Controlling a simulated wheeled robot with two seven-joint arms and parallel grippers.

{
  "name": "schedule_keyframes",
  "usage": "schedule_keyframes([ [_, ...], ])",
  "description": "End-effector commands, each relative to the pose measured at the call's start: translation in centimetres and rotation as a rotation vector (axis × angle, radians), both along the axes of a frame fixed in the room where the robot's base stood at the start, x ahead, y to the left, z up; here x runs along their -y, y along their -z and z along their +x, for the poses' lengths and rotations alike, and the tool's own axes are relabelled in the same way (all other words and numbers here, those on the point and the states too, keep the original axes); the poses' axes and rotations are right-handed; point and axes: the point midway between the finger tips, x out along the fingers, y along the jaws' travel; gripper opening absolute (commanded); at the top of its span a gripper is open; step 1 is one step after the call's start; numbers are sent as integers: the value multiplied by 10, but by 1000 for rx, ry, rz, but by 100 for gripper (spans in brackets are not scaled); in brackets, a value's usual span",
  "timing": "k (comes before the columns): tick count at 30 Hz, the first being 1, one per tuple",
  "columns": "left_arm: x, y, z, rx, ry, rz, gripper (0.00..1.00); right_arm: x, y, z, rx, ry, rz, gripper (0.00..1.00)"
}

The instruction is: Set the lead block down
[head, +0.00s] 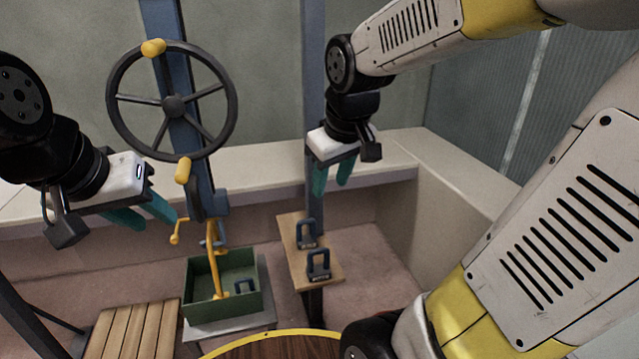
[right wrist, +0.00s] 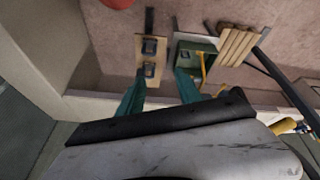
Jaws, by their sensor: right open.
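My right gripper (head: 332,184) is open and empty, above and behind the shelf. In the right wrist view its teal fingers (right wrist: 158,92) are apart, with the shelf (right wrist: 153,52) and its two blocks beyond them. My left gripper (head: 156,222) is open and empty, left of the steering column.
A black steering wheel (head: 172,102) with yellow knobs stands on a blue post. A yellow lever (head: 214,260) rises from the green box. A slatted wooden bench (head: 132,330) is at the lower left. A pale ledge (head: 380,150) runs behind the shelf.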

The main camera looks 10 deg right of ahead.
Motion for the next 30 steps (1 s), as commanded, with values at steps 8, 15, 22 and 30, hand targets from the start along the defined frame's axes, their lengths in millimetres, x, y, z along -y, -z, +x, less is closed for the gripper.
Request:
schedule_keyframes([
  [8, 0, 0, 0, 0, 0, 0, 36, -14, -25, -72, 108, 225, 250, 42],
  [15, 0, 0, 0, 0, 0, 0, 36, -19, -27, -84, 122, 265, 301, 42],
  [22, 0, 0, 0, 0, 0, 0, 36, -18, -27, -83, 122, 262, 299, 42],
  [30, 0, 0, 0, 0, 0, 0, 36, -18, -27, -83, 123, 262, 298, 42],
])
